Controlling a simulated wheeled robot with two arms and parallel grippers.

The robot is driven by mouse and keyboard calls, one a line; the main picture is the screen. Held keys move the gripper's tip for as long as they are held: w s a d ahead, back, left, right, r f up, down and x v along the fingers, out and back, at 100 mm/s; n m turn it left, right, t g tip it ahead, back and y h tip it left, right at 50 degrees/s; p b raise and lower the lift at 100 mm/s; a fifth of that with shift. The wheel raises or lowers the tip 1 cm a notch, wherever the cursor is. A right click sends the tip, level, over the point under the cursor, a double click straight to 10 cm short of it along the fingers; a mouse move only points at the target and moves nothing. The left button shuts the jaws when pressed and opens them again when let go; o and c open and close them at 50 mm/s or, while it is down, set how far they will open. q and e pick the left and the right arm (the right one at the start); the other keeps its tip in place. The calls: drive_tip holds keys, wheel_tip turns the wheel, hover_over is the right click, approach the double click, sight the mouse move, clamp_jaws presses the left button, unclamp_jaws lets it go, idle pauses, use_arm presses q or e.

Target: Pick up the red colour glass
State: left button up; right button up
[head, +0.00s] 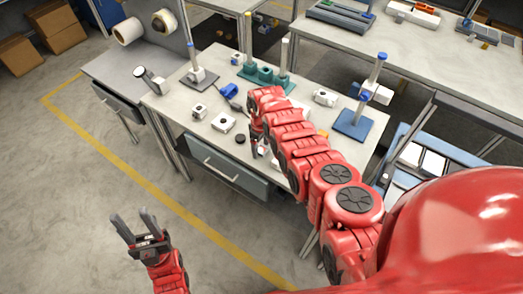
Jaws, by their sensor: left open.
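My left gripper (133,228) is open and empty, low at the left over the floor, well apart from the workbench. My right arm reaches over the middle workbench (172,104). My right gripper (254,147) points down near the bench's front edge, and its fingers are small and dark, partly covered by the arm. A small white and reddish item shows right beside these fingers, partly hidden by the arm. I cannot tell whether it is the red colour glass or whether the fingers touch it. No other clear red glass shows.
The bench holds white box-like devices (223,123), a small black round part (240,138), a blue item (229,90), a teal stand (264,74) and a blue-based post (354,124). A drawer (228,168) is under its front edge.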

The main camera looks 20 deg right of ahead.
clamp_jaws()
drive_tip(key=shift+r, duration=0.15)
